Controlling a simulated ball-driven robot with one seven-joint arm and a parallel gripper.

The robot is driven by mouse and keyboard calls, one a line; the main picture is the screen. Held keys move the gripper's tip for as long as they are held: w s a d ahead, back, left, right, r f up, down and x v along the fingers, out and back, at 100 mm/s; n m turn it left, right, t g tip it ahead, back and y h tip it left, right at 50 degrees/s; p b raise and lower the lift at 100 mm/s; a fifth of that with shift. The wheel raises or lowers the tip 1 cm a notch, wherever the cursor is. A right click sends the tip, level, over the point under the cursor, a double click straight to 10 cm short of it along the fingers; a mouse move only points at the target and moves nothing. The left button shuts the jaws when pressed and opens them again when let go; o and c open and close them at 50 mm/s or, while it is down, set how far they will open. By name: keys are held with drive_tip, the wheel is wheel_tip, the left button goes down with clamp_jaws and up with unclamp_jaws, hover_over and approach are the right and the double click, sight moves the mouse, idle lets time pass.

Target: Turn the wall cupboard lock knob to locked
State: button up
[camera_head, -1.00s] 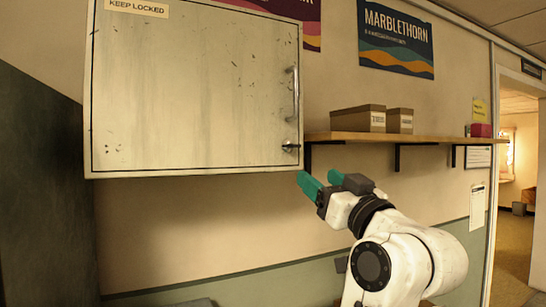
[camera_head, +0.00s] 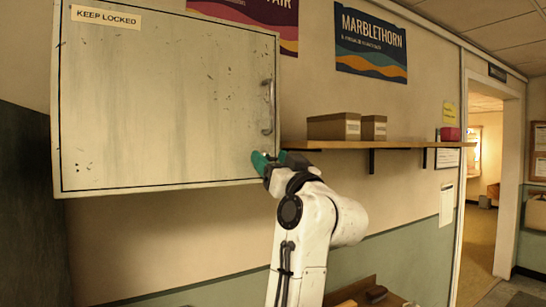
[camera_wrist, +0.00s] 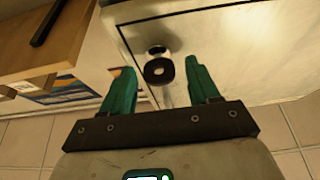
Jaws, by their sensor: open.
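The wall cupboard (camera_head: 160,100) is a pale, scuffed box with a shut door and a "KEEP LOCKED" label (camera_head: 106,18). A metal bar handle (camera_head: 269,107) is on the door's right side. My gripper (camera_head: 262,160), with teal fingers, is at the door's lower right corner and hides the lock knob in the head view. In the wrist view, the dark round lock knob (camera_wrist: 158,72) on its metal base lies between the fingertips of my open gripper (camera_wrist: 161,80). Gaps show on both sides of it. Whether the knob is set to locked, I cannot tell.
A wooden shelf (camera_head: 400,145) on black brackets is fixed just right of the cupboard. A doorway opens farther right. Wall below the cupboard is clear.

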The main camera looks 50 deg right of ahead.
drive_tip(key=c, duration=1)
drive_tip(key=shift+c, duration=0.2)
drive_tip(key=shift+d+n, duration=0.1)
drive_tip(key=shift+n, duration=0.3)
drive_tip(key=shift+n+g+y+b, duration=0.65)
drive_tip(key=shift+n+y+b, duration=0.55)
drive_tip(key=shift+n, duration=2.4)
drive_tip(key=shift+n+g+y+b, duration=0.75)
drive_tip(key=shift+n+y, duration=0.7)
drive_tip(key=shift+n, duration=2.15)
drive_tip(key=shift+n+g+y+b, duration=0.5)
drive_tip(key=shift+n+y+b, duration=0.75)
drive_tip(key=shift+n, duration=2.35)
drive_tip(key=shift+y, duration=0.3)
drive_tip(key=o, duration=1)
drive_tip(key=shift+r, duration=0.1)
